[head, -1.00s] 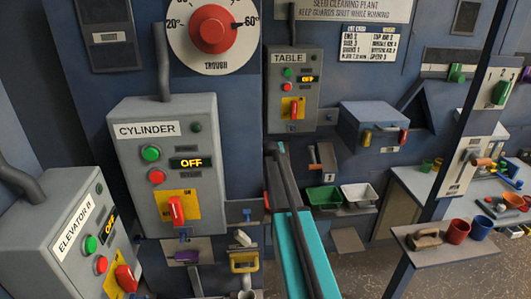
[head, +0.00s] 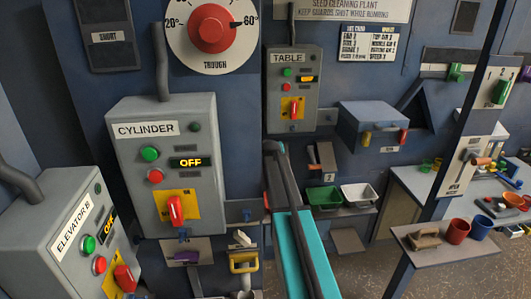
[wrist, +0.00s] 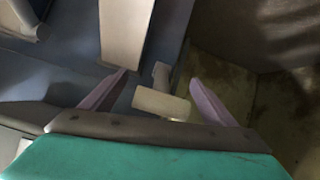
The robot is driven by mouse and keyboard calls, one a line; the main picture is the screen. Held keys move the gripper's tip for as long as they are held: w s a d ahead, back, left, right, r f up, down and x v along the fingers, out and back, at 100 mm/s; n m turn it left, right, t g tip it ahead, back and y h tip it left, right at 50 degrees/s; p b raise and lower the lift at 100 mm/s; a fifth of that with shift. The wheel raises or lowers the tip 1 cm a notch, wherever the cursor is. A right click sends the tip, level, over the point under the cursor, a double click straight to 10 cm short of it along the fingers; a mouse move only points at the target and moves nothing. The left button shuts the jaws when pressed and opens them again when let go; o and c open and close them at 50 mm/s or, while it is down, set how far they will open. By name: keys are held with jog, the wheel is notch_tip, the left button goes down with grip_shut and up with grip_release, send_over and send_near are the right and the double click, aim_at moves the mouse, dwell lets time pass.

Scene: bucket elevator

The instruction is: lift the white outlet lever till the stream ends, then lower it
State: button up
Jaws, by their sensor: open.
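In the wrist view a short pale lever (wrist: 162,104), which looks like the white outlet lever, lies across the space between the two purple fingers of my gripper (wrist: 158,76). The fingers are spread, with gaps on both sides of the lever, and I see no contact. In the head view a small white lever (head: 242,238) sticks out below the cylinder box, just above a yellow handle-like part. My gripper is not visible in the head view, where only my teal arm shows. No grain stream can be made out.
A purple lever (head: 187,257) is left of the white one. The cylinder box (head: 193,209) and the elevator B box (head: 61,265) stand at the left. A green tray (head: 322,197) and a white tray (head: 358,195) are to the right, beyond my arm.

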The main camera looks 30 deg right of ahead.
jog(key=b+v, duration=0.3)
jog(key=v, duration=1)
dwell(0.6)
